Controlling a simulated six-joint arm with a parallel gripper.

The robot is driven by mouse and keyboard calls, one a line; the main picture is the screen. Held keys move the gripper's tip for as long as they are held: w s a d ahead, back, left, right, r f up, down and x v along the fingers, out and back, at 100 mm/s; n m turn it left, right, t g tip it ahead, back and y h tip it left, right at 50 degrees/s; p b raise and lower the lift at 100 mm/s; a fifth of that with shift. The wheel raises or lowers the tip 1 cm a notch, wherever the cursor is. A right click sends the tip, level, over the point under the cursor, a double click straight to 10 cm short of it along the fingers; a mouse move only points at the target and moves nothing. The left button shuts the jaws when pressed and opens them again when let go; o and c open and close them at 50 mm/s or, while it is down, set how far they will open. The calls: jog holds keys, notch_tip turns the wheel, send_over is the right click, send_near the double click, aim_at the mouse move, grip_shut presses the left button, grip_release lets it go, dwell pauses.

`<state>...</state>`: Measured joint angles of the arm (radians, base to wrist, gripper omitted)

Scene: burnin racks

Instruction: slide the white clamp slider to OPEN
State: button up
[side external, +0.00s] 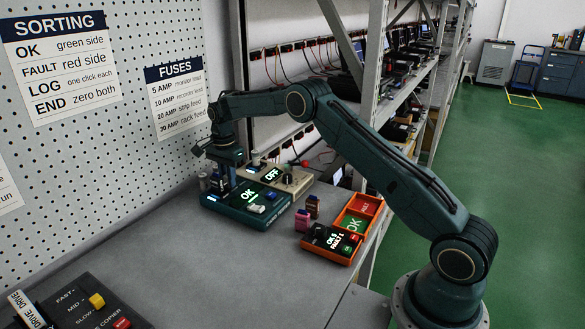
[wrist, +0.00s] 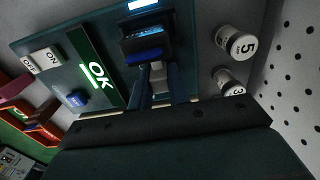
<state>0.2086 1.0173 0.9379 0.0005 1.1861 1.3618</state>
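The teal tester (side external: 262,221) stands on the bench with its green OK screen (side external: 250,193) lit; the screen also shows in the wrist view (wrist: 97,75). My gripper (side external: 228,188) points down at the tester's left part in the side view. In the wrist view, the two dark fingers of my gripper (wrist: 158,80) stand either side of a small pale block, which looks like the white clamp slider (wrist: 158,72). I cannot tell whether the fingers touch it. A dark socket with a blue part (wrist: 147,45) lies just beyond. The slider's markings are not visible.
A white ON/OFF rocker (wrist: 42,60) and blue button (wrist: 77,98) sit on the tester. White fuse caps (wrist: 235,42) stand close beside it. A beige unit reading OFF (side external: 290,181) is behind, and an orange tray (side external: 325,252) to the right.

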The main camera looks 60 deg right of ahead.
aim_at(237, 181)
grip_shut()
jog(key=shift+d, duration=2)
jog(key=o, duration=0.7)
grip_release()
jog(key=shift+r, duration=0.1)
notch_tip(237, 181, up, 14)
jog(key=shift+f, duration=0.15)
